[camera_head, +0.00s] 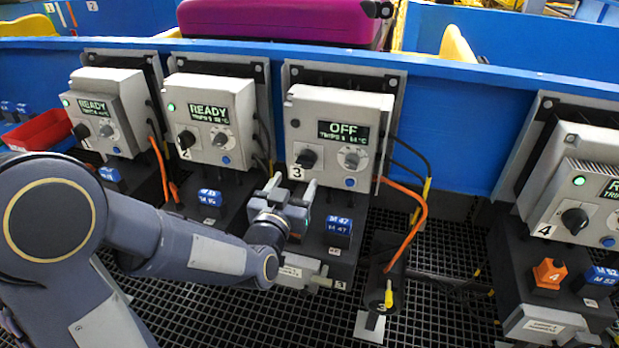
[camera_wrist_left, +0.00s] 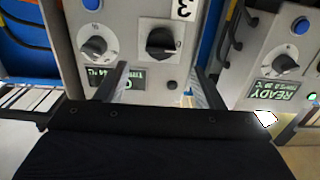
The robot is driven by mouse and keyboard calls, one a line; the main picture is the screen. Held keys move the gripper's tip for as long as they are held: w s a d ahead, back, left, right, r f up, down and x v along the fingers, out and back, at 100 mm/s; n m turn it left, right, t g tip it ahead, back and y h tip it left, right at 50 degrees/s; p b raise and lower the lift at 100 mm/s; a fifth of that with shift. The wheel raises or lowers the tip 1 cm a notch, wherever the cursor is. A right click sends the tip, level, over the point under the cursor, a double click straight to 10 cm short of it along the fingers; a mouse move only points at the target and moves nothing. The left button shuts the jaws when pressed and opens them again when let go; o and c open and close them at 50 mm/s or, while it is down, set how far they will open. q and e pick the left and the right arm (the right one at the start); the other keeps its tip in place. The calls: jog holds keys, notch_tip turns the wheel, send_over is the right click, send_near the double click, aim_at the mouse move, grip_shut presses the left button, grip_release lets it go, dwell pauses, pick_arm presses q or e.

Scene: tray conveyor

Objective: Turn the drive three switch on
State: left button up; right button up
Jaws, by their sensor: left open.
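The drive three box (camera_head: 335,105) is grey and marked 3. Its display (camera_head: 343,131) reads OFF, and its lamp at the upper left shows no green light. Its black rotary switch (camera_head: 306,159) sits at the lower left of the front, above the number 3. My left gripper (camera_head: 292,184) is open and empty, just below the switch and pointing up at the box. In the left wrist view, which shows the box upside down, the switch (camera_wrist_left: 162,42) lies beyond and between the two fingers (camera_wrist_left: 163,86), apart from them. My right gripper is not in view.
Beside the switch is a grey dial (camera_head: 352,158) with a blue button (camera_head: 350,182) below. Drives one (camera_head: 115,90), two (camera_head: 215,95) and four (camera_head: 590,170) have green lamps. A blue M 47 block (camera_head: 339,228) stands right of my gripper. An orange cable (camera_head: 415,220) hangs farther right.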

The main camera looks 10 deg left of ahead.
aim_at(304, 164)
pick_arm(q)
jog(key=w, duration=0.7)
jog(key=shift+w+d, duration=0.1)
jog(key=shift+w, duration=0.2)
jog(key=c, duration=1)
